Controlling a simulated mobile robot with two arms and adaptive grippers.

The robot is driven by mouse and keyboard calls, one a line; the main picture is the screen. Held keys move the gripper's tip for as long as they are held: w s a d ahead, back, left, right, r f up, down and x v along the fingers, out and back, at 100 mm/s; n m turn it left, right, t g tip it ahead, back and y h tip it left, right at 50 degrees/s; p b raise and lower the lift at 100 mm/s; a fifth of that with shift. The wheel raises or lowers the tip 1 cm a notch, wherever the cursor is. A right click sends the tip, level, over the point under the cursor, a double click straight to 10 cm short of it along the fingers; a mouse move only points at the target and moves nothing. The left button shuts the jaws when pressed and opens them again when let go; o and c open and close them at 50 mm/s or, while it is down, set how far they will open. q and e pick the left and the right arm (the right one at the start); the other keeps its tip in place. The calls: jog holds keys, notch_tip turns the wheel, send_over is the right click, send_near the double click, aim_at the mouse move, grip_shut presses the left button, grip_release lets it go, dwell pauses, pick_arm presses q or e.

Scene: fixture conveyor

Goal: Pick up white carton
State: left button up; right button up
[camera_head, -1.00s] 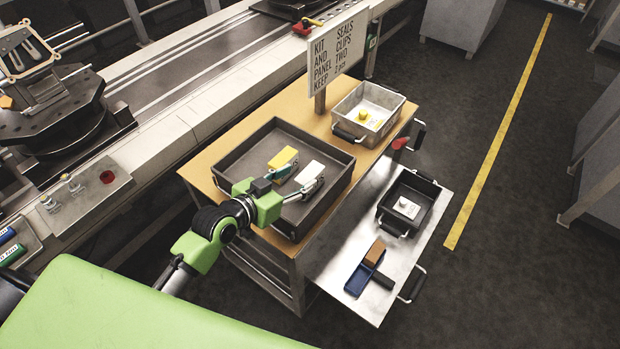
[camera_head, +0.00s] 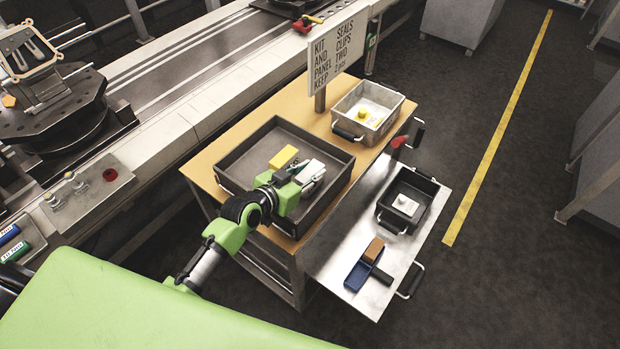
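The white carton (camera_head: 311,170) is in the large dark grey tray (camera_head: 225,176) on the wooden table top. My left gripper (camera_head: 310,178) has come in from the left over the tray and is at the carton, its fingers along the carton's sides. The wrist and fingers hide part of the carton. Whether the fingers press on it, I cannot tell. A yellow block (camera_head: 284,157) lies in the tray just left of the carton. My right gripper is out of view.
A light metal bin (camera_head: 390,98) with a yellow item stands behind the tray, near a sign (camera_head: 338,50). On the lower metal shelf (camera_head: 330,262) are a small black bin (camera_head: 425,186) and a blue holder with a brown block (camera_head: 372,251). The conveyor (camera_head: 190,95) runs along the left.

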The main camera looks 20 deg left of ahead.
pick_arm(q)
jog(key=shift+c, duration=1.2)
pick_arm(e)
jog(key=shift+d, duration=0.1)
